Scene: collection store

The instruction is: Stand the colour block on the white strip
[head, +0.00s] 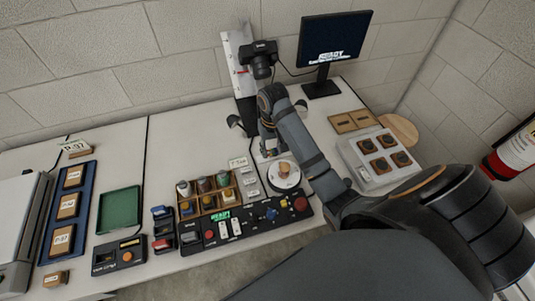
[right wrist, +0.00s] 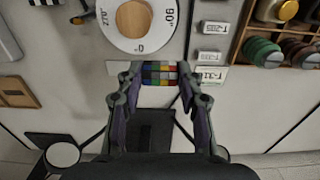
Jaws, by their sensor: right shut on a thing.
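The colour block (right wrist: 159,84), a small chart of coloured squares, sits between the fingertips of my right gripper (right wrist: 158,78) in the right wrist view. The gripper is shut on it. The white strip (right wrist: 116,68) shows as a pale band just beyond the block, running out to the left. I cannot tell whether the block touches the strip or is held above it. In the head view my right gripper (head: 268,142) reaches down to the table behind the round dial, and the block is not clear there. My left gripper is not in view.
A white dial turntable (head: 285,176) lies close to the gripper, with small label blocks (right wrist: 210,56) beside it. A wooden compartment box (head: 209,197), a black control panel (head: 245,221) and a grey tray (head: 377,160) stand around. A camera on a stand (head: 260,55) is behind.

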